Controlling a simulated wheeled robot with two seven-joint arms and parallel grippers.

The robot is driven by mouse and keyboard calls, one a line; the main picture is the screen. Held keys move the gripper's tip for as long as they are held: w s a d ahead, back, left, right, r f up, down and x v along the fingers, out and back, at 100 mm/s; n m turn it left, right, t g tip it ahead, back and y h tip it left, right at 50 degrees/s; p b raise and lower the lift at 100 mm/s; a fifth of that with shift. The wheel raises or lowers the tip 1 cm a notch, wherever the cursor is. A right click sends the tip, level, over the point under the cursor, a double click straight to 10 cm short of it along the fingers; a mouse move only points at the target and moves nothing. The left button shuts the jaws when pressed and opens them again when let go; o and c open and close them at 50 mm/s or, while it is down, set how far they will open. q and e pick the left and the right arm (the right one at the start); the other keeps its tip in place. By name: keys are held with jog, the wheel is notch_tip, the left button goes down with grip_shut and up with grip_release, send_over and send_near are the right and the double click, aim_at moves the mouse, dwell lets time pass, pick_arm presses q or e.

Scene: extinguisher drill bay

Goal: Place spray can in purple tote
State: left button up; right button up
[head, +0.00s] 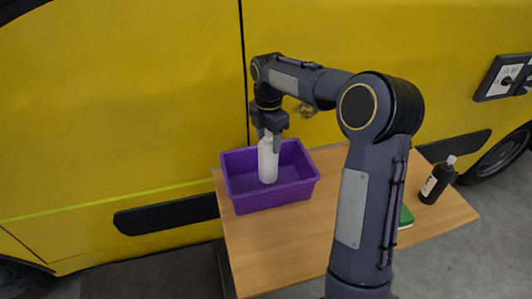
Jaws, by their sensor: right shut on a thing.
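The spray can (268,161) is a white, upright cylinder in the head view. My right gripper (269,138) is shut on its top from above. The can is within the outline of the purple tote (271,199), with its lower end low inside the walls; I cannot tell whether it touches the tote's floor. The tote stands open on the left part of the wooden table. My left gripper is not in view.
The wooden table (262,254) is bare in front of the tote. A dark bottle (437,181) with a light cap stands at the table's right. A green object (405,217) is partly hidden behind my right arm. A yellow vehicle (130,110) stands close behind the table.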

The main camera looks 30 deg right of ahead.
aim_at(268, 159)
jog(key=shift+f, duration=2.4)
jog(key=shift+f, duration=0.1)
jog(key=o, duration=1.6)
